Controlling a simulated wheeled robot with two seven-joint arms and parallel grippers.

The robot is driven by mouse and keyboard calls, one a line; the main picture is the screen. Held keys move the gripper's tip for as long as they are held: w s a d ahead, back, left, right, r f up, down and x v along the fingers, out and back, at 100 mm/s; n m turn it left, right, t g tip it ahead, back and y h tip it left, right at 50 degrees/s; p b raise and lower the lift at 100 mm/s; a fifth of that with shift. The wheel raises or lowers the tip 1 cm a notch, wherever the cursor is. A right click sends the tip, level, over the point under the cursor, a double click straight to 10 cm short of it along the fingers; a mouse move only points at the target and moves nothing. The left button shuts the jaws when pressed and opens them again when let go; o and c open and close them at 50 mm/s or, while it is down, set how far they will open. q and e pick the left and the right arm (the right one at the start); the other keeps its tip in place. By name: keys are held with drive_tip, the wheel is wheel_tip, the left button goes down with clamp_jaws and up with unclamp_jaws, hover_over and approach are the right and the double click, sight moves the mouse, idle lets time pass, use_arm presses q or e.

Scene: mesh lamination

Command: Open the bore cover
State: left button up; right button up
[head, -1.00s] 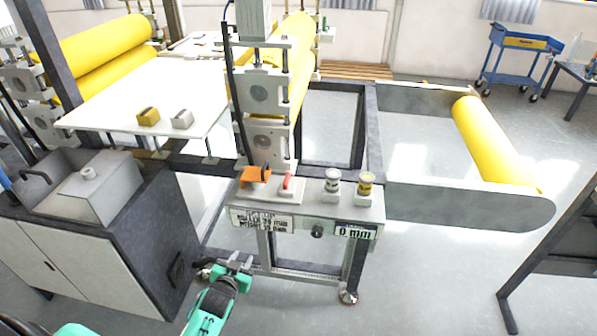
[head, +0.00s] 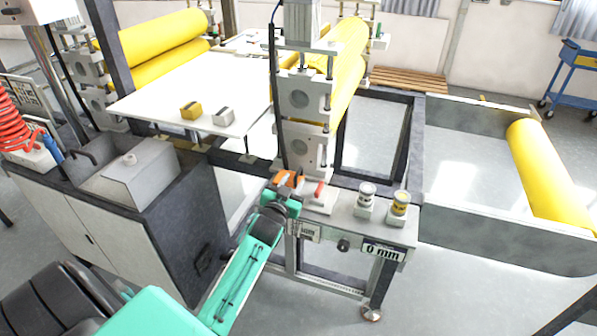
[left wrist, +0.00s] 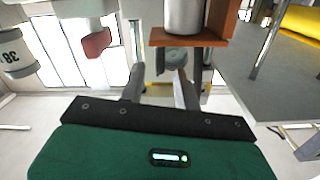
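No part is clearly marked as the bore cover. An orange fitting (head: 287,181) sits on the grey control bench of the middle roller stand, left of a red-handled lever (head: 319,189). My left gripper (head: 284,192) is right at the orange fitting and partly hides it. In the left wrist view the orange part (left wrist: 218,50) is just beyond the fingers, with a silver cylinder (left wrist: 184,16) against it. The left gripper's fingers (left wrist: 165,82) stand apart, with a grey round piece (left wrist: 178,56) seen between them. Contact cannot be told. My right gripper is out of view.
Two capped knobs, one silver (head: 366,196) and one yellow (head: 399,205), stand right of the lever. A "0 mm" display (head: 383,251) is on the bench front. A grey cabinet (head: 130,190) is at left, a white table (head: 200,90) behind. Floor at front right is clear.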

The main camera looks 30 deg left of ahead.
use_arm(q)
drive_tip(key=shift+x, duration=2.5)
drive_tip(key=shift+c, duration=0.4)
clamp_jaws()
